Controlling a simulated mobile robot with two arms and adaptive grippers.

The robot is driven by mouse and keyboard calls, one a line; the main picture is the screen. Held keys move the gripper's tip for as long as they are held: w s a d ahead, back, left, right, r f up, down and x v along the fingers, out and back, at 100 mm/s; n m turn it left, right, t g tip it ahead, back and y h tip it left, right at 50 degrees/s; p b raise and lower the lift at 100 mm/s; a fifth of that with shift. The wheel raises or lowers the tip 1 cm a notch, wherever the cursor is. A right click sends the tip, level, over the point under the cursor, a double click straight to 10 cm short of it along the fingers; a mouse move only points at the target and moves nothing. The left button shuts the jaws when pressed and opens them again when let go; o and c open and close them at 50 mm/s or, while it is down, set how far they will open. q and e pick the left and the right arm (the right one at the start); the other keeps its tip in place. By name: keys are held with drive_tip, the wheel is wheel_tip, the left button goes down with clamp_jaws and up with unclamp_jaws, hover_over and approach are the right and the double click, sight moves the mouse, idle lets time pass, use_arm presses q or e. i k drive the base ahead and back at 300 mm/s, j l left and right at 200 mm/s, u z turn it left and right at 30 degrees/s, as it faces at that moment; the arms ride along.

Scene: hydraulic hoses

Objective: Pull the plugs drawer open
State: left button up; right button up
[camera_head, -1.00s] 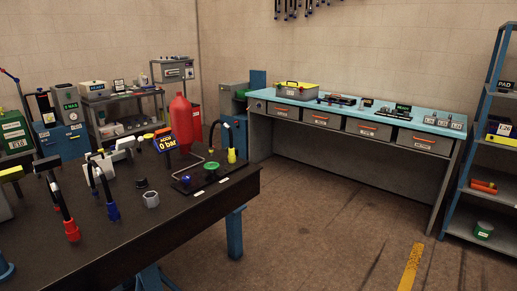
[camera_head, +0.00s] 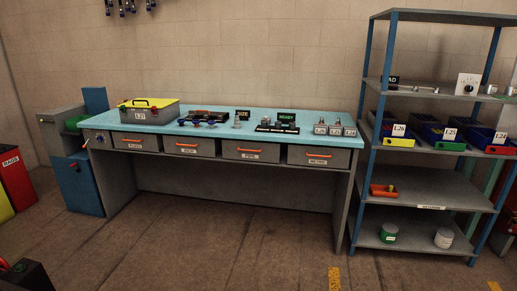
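The plugs drawer (camera_head: 131,147) is the leftmost of several grey drawers under the blue-topped bench (camera_head: 262,118). It has an orange handle (camera_head: 132,140), and its small white label seems to read PLUGS. Its front looks flush with the bench, so it appears shut. Neither of my grippers is in view, and nothing touches the drawer.
Beside it are the inch drawer (camera_head: 188,147), pipe drawer (camera_head: 250,152) and metric drawer (camera_head: 318,158), all shut. A yellow-lidded box (camera_head: 150,112) stands on the bench. A shelf rack (camera_head: 420,185) is at right. Open floor (camera_head: 215,235) lies before the bench.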

sight(151, 142)
drive_tip(key=i+u, duration=0.2)
drive_tip(key=i, duration=0.3)
drive_tip(key=i+u, duration=0.15)
drive_tip(key=i, duration=0.3)
drive_tip(key=i+l+u, duration=0.2)
drive_tip(key=i, duration=0.3)
drive_tip(key=i+l+u, duration=0.15)
drive_tip(key=i, duration=0.3)
drive_tip(key=i+j, duration=0.2)
drive_tip(key=i, duration=0.25)
drive_tip(key=i+j, duration=0.25)
drive_tip(key=i, duration=0.2)
drive_tip(key=i+j, duration=0.2)
drive_tip(key=i, duration=0.2)
drive_tip(key=i+j, duration=0.2)
drive_tip(key=i, duration=0.25)
drive_tip(key=j+u, duration=0.05)
